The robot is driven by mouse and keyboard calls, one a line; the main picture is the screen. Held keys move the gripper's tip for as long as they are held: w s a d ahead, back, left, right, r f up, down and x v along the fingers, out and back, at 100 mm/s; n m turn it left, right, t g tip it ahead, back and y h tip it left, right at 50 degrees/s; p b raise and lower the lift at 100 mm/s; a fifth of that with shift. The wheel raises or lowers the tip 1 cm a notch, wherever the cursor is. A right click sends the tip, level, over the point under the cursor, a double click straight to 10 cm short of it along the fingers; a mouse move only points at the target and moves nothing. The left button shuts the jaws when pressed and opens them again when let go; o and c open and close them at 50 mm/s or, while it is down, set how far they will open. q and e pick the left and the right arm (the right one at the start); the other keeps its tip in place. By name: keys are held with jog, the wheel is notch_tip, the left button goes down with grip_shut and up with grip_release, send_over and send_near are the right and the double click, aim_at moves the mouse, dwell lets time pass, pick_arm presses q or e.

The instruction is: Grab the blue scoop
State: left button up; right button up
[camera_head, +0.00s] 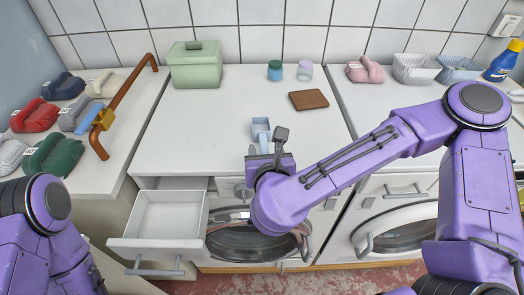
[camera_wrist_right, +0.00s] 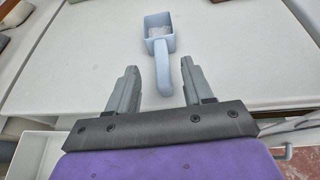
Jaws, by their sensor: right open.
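The blue scoop (camera_head: 261,127) lies on the white counter above the open drawer's right side, its handle toward me. In the right wrist view the scoop (camera_wrist_right: 161,37) has its cup ahead and its curved handle pointing back between the two fingers. My right gripper (camera_wrist_right: 157,88) is open, with a finger on each side of the handle and apart from it. In the head view my right gripper (camera_head: 264,150) is over the counter's front edge and partly covers the handle. My left arm shows at lower left, but its gripper is not visible.
An open, empty white drawer (camera_head: 165,217) juts out below the counter. A green box (camera_head: 195,66), two small jars and a brown block (camera_head: 308,99) stand farther back. Counter around the scoop is clear.

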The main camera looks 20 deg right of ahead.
aim_at(264, 142)
jog(key=shift+f, duration=0.25)
jog(key=shift+w+d+r, duration=0.1)
jog(key=shift+r, duration=0.1)
jog(key=shift+r+p+x, duration=0.25)
jog(key=shift+p+x, duration=0.55)
jog(key=shift+x, duration=0.4)
jog(key=x, duration=0.3)
jog(key=shift+f, duration=0.1)
pick_arm(q)
jog(key=shift+s+r, duration=0.1)
jog(key=shift+r, duration=0.25)
pick_arm(e)
grip_shut()
